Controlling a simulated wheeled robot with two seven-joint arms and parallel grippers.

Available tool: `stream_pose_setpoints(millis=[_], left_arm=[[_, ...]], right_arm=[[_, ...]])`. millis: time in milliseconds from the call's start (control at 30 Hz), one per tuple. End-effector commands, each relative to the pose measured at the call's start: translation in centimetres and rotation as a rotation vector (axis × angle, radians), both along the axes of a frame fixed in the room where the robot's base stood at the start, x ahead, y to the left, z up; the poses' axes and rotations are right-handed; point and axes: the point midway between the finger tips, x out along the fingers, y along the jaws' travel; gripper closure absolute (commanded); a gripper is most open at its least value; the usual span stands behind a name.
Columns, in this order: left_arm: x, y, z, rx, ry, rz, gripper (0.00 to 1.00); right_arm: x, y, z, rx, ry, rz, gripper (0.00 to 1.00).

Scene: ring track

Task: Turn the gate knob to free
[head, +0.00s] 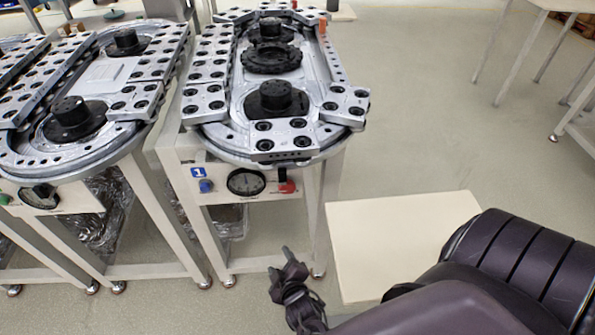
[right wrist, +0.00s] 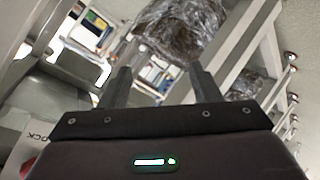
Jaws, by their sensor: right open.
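A white panel (head: 222,188) on the front of the ring track marked 1 carries a blue knob, a round black gauge (head: 246,182) and a red knob (head: 287,187) with a black part above it. I cannot tell the red knob's setting. In the right wrist view, a bit of red (right wrist: 28,167) shows at the lower left edge, beside a label (right wrist: 38,135) reading LOCK upside down. My right gripper (head: 290,262) is below the panel in the head view, apart from it. Its two fingers (right wrist: 158,85) are spread with nothing between them. My left gripper is out of view.
The metal ring track (head: 215,125) stands on a light frame with legs. A second similar track (head: 62,160) stands close on the left. A pale flat board (head: 395,235) lies right of the legs. Wrapped plastic (right wrist: 185,30) shows past my fingers. Open floor lies right.

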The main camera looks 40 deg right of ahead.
Motion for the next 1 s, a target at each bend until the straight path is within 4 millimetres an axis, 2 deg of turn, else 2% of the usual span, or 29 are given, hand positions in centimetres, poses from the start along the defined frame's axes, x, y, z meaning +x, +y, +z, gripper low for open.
stream_pose_setpoints(millis=[33,300,500,700,1000], left_arm=[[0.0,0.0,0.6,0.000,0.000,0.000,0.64],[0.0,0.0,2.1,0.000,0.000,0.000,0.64],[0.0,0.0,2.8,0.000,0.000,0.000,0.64],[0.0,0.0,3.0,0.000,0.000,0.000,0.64],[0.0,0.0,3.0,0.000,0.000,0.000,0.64]], right_arm=[[-0.5,-0.2,-0.7,0.007,0.027,0.001,0.43],[-3.2,-0.8,-5.2,0.061,0.160,0.003,0.43],[-5.0,-1.2,-7.6,0.093,0.235,-0.003,0.43],[-5.9,-1.4,-8.6,0.109,0.267,-0.008,0.43],[-6.0,-1.4,-8.8,0.111,0.271,-0.008,0.43]])
